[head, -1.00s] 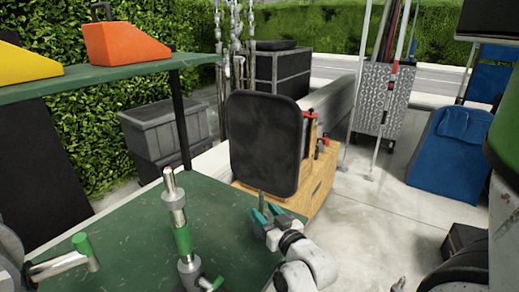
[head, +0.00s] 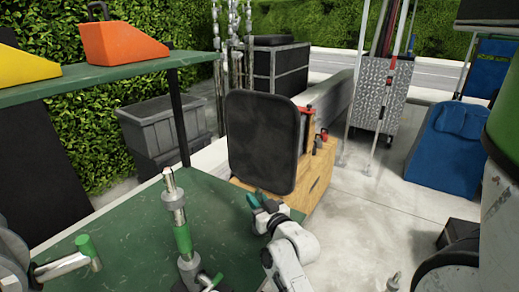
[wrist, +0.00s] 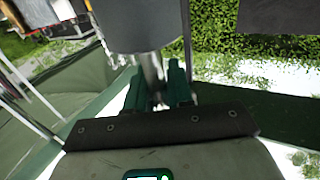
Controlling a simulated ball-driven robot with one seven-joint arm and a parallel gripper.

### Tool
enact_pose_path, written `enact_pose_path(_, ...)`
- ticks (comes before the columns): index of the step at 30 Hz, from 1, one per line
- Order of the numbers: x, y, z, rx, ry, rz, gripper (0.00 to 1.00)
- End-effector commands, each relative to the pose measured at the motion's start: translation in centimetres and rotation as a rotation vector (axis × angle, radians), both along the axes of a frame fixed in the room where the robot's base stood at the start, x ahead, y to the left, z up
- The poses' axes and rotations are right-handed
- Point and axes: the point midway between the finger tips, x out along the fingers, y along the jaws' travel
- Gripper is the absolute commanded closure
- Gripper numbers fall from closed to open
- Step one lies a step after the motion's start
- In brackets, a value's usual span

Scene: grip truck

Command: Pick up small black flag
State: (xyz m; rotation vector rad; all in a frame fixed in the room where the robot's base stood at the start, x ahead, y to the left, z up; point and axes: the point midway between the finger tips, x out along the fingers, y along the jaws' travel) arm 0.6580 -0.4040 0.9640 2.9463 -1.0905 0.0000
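The small black flag (head: 263,142) is a dark panel with rounded corners. It stands upright in front of a wooden box in the head view. My gripper (head: 262,202), with dark green fingers, is at the panel's lower edge. In the wrist view the fingers (wrist: 158,88) are apart. A short metal rod (wrist: 152,72) shows in the gap between them, below a large grey shape. Whether the fingers touch the rod cannot be told. The flag's lower end is partly hidden by my gripper.
A green table (head: 120,235) with a metal and green post (head: 180,225) lies left of my gripper. The wooden box (head: 318,175) with clamps stands behind the flag. A green shelf (head: 100,80) holds wedges. Open concrete floor lies to the right.

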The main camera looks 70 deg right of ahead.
Motion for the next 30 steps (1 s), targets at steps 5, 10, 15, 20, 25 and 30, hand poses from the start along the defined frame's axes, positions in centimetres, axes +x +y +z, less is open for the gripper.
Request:
enact_pose_path(5,0.0,0.0,0.0,0.000,0.000,0.000,0.96)
enact_pose_path(10,0.0,0.0,0.0,0.000,0.000,0.000,1.00)
enact_pose_path(15,0.0,0.0,0.1,-0.001,-0.001,0.000,1.00)
enact_pose_path(20,0.0,0.0,0.6,-0.001,-0.002,0.001,1.00)
enact_pose_path(25,0.0,0.0,3.4,-0.006,-0.004,0.000,1.00)
enact_pose_path(30,0.1,0.0,6.7,-0.006,-0.004,0.002,1.00)
